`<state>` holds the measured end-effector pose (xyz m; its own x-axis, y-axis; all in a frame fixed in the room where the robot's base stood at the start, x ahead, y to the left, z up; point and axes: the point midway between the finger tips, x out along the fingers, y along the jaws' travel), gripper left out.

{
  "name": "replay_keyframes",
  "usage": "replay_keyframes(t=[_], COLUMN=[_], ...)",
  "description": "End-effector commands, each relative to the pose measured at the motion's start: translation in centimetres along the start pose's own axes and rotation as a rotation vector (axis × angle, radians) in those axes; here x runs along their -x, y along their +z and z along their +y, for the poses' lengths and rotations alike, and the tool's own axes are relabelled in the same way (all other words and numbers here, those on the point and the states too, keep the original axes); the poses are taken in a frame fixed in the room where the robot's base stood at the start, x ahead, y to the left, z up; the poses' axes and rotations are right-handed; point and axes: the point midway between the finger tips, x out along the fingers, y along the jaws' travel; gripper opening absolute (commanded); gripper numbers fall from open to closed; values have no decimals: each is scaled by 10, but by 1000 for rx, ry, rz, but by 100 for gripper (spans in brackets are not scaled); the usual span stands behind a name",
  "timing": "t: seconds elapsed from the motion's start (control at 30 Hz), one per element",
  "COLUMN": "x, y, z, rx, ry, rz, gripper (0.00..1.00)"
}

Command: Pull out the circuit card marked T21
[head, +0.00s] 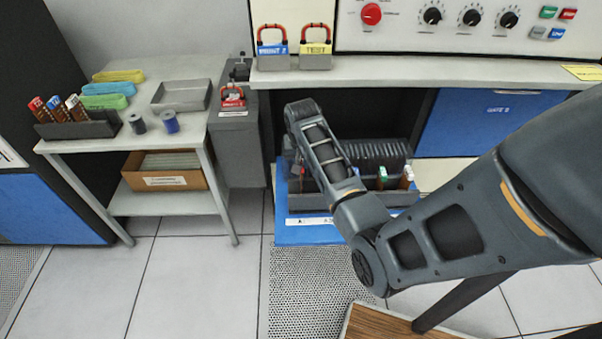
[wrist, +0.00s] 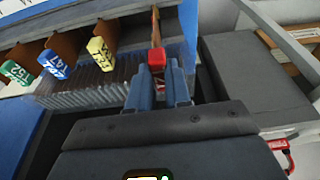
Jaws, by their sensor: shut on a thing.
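My gripper (wrist: 157,82) is shut on a card with a red tab (wrist: 156,60) in the wrist view; its brown board rises beyond the fingers. Its marking cannot be read, so I cannot tell whether it is T21. To its left stand cards with a yellow tab (wrist: 99,53), a blue tab (wrist: 52,64) and a green tab (wrist: 15,72); their marks are small and tilted. In the head view the cards sit in a dark rack in a pulled-out blue drawer (head: 310,236), where the green tab (head: 383,173) shows. My arm hides most of the gripper and some cards there.
A counter (head: 420,68) with padlocks (head: 315,48) overhangs the drawer. A grey cabinet (head: 236,150) stands left of it. The side table (head: 165,80) at left holds a small card rack (head: 80,130), an empty grey tray (head: 180,97) and spools.

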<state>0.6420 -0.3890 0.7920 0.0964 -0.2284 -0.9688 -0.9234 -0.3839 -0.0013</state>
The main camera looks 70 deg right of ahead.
Motion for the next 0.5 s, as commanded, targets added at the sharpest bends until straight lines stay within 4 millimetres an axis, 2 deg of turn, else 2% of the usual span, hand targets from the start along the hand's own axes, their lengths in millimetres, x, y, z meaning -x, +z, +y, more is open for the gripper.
replay_keyframes(t=[0.5], x=[18], y=[-5], z=[0], rx=[0], ry=[0], rz=[0], gripper=[0])
